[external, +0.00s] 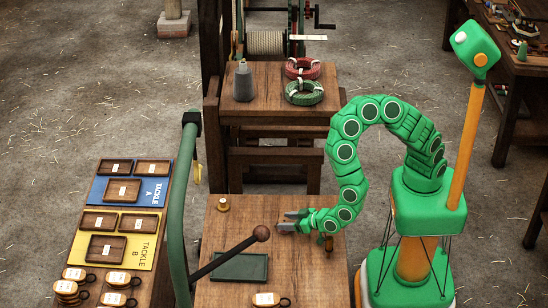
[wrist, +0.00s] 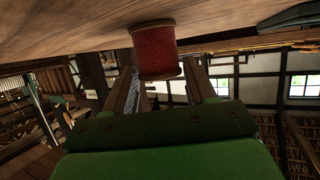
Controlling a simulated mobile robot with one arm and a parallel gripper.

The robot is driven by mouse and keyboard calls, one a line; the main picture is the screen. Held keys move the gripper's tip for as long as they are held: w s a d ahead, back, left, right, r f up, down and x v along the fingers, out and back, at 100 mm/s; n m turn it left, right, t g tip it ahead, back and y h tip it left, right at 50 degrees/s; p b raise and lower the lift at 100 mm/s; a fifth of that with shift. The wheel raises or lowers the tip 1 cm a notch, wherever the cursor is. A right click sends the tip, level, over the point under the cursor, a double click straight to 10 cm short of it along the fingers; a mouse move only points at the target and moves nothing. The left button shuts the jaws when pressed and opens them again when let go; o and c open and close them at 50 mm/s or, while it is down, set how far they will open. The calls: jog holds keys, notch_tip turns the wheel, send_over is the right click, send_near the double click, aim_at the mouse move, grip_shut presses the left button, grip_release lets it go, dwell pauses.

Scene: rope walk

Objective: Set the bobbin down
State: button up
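A red thread bobbin (wrist: 156,50) shows in the wrist view, its end against the wooden tabletop (wrist: 75,28) that fills the top of that tilted picture. My gripper (wrist: 160,66) has its two fingers apart, one on either side of the bobbin near the tips, with narrow gaps seeming to show. In the external view my gripper (external: 286,221) is low over the workbench (external: 225,228), fingers parted and pointing left. I cannot make out the red bobbin there; the lever knob (external: 262,233) is just in front of that spot.
A black lever with the round knob reaches over the bench from the green post (external: 178,215). A dark green tray (external: 240,267), a small brass piece (external: 223,204) and a tagged block (external: 267,299) are on the bench. Labelled tackle boards (external: 134,221) lie at left. Rope coils (external: 304,93) sit behind.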

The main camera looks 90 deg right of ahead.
jog(key=shift+o, duration=1.4)
jog(key=shift+r, duration=0.15)
jog(key=shift+v, duration=2.9)
jog(key=shift+s+a+r, duration=0.2)
jog(key=shift+s+a, duration=0.05)
jog(key=shift+s, duration=0.4)
jog(key=shift+s+r, duration=0.1)
